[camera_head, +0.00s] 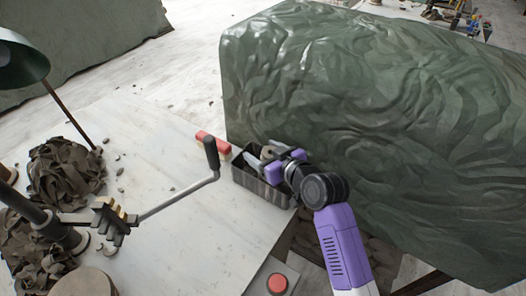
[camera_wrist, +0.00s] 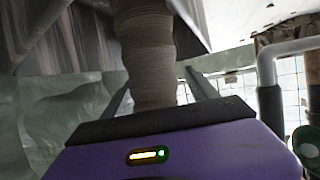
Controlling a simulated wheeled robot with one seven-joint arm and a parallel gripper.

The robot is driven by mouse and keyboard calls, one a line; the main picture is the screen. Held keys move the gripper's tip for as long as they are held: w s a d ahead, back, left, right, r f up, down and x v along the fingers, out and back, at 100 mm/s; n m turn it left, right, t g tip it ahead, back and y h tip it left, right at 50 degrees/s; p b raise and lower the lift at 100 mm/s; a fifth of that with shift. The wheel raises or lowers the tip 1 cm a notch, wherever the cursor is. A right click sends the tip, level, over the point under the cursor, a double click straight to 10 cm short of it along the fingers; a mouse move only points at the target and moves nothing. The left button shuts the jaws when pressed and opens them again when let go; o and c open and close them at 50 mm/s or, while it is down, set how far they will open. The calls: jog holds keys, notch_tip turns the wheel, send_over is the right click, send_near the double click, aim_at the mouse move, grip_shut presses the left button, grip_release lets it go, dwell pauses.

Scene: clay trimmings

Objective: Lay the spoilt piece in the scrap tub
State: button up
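The spoilt piece, a brown ringed clay column (camera_wrist: 148,60), stands between the fingers of my gripper (camera_wrist: 160,85) in the wrist view. A gap shows between it and the right finger; its left side overlaps the left finger. My gripper's fingers look spread in the head view (camera_head: 266,153), with a small brown part of the piece (camera_head: 268,151) between them. They are at the dark ridged scrap tub (camera_head: 265,188), over its opening. The tub's grey wall shows at the top left in the wrist view (camera_wrist: 50,35). The piece's far end and any contact with the tub floor are hidden.
A red button (camera_head: 278,282) is at the front edge. A large green-covered block (camera_head: 370,110) stands right. Clay trimmings (camera_head: 65,172) heap at left.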

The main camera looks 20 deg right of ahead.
jog(key=shift+o, duration=0.3)
jog(key=shift+r, duration=0.1)
jog(key=shift+r, duration=0.15)
jog(key=v, duration=1.2)
jog(key=s+d+f+m+h, duration=0.1)
jog(key=s+f, duration=0.3)
jog(key=s, duration=0.5)
jog(key=s+d+f+m+h, duration=0.1)
jog(key=s+d+f+h, duration=0.15)
jog(key=s, duration=0.65)
jog(key=s+a+r+t, duration=0.1)
jog(key=s+a+r, duration=0.1)
jog(key=s, duration=0.6)
jog(key=s+a+r, duration=0.2)
jog(key=s+r, duration=0.1)
jog(key=s, duration=0.5)
jog(key=shift+s+a+r+m+t, duration=0.3)
jog(key=shift+r+t, duration=0.05)
jog(key=shift+t, duration=0.05)
jog(key=shift+y, duration=0.25)
